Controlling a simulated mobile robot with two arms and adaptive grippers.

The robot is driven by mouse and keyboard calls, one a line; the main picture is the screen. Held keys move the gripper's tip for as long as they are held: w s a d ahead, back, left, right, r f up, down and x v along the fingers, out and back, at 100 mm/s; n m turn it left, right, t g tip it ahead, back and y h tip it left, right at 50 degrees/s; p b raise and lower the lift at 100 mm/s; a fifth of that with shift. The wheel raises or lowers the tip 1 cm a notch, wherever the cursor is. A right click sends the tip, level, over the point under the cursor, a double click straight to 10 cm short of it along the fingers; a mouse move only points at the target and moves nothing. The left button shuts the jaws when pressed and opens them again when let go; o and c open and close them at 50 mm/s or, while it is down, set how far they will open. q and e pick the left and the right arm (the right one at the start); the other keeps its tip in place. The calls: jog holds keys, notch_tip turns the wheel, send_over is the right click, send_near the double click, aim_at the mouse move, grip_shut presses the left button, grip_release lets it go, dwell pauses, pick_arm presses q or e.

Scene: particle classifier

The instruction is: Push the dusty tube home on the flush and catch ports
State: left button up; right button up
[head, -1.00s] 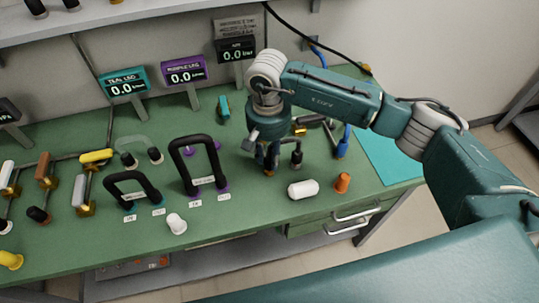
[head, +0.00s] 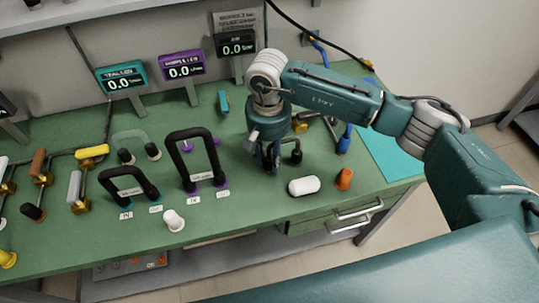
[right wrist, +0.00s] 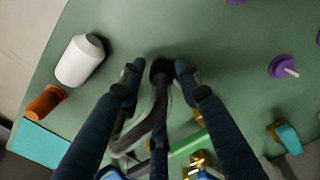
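My right gripper (head: 270,160) points down over the green bench, beside a short black-topped post (head: 296,156). In the right wrist view its fingertips (right wrist: 159,68) stand on either side of the black end of a grey bent tube (right wrist: 148,132), which looks like the dusty tube. Narrow gaps seem to show beside that end, and a third dark finger covers part of the tube. I cannot tell whether the fingers grip it, or how far it sits on its ports. The flush and catch ports are mostly hidden by my gripper. My left gripper is not in view.
A white capsule (head: 303,186) and an orange stopper (head: 344,179) lie near the bench front. Black looped tubes (head: 128,183) and (head: 200,133) stand to the left, with a white stopper (head: 174,221) before them. Pressure displays (head: 182,66) line the back. A teal mat (head: 392,157) lies right.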

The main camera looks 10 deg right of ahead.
jog(key=shift+o, duration=0.8)
jog(key=shift+w+r, duration=0.1)
jog(key=shift+r, duration=0.2)
notch_tip(320, 180, up, 11)
jog(key=shift+r, duration=0.2)
